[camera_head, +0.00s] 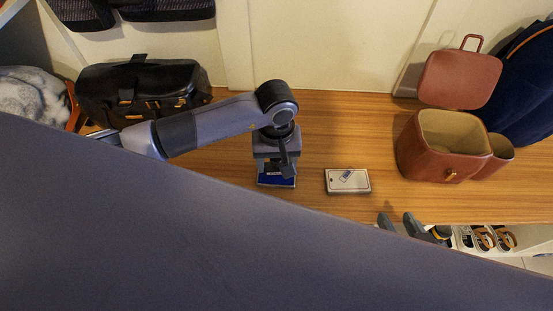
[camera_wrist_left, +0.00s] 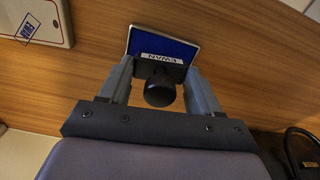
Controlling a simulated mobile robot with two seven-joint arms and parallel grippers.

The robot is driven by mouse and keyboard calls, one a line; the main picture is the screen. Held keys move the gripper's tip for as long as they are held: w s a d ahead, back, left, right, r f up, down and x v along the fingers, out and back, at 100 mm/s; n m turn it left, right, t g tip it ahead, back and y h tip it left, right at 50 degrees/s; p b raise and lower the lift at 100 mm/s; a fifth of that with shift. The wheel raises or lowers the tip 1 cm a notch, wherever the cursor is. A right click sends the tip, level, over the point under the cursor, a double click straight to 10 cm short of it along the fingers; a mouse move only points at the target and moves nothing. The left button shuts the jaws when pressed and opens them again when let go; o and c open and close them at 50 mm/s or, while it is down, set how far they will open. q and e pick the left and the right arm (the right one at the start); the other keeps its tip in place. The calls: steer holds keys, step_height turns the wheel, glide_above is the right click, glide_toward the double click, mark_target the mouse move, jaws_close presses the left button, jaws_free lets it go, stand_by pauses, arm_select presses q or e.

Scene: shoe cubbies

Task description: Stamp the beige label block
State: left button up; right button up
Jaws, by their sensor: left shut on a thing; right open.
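The beige label block (camera_head: 335,187) lies flat on the wooden bench, right of my left gripper. A blue stamped mark, set at an angle, shows on its top; the block is also at the top left of the left wrist view (camera_wrist_left: 52,14). My left gripper (camera_head: 277,168) is shut on the stamp, whose round black knob (camera_wrist_left: 159,92) sits between the fingers. A white name strip shows on the stamp's front. The blue ink pad (camera_wrist_left: 145,40) is directly under the stamp; I cannot tell whether they touch. My right gripper (camera_head: 399,221) is open and empty by the bench's front edge, partly hidden.
A brown leather box (camera_head: 425,158) with its lid open stands right of the block on the bench (camera_head: 330,135). A black bag (camera_head: 140,92) is at the left, behind my left arm. Shoes (camera_head: 484,238) sit below the front edge. Bench around the block is clear.

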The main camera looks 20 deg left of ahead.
arm_select(q)
steer(key=shift+f+b, duration=0.55)
stand_by(0.6)
steer(key=shift+s+f+b, duration=0.1)
steer(key=shift+f+b, duration=0.2)
stand_by(1.2)
steer(key=shift+r+p, duration=2.4)
steer(key=shift+r, duration=1.3)
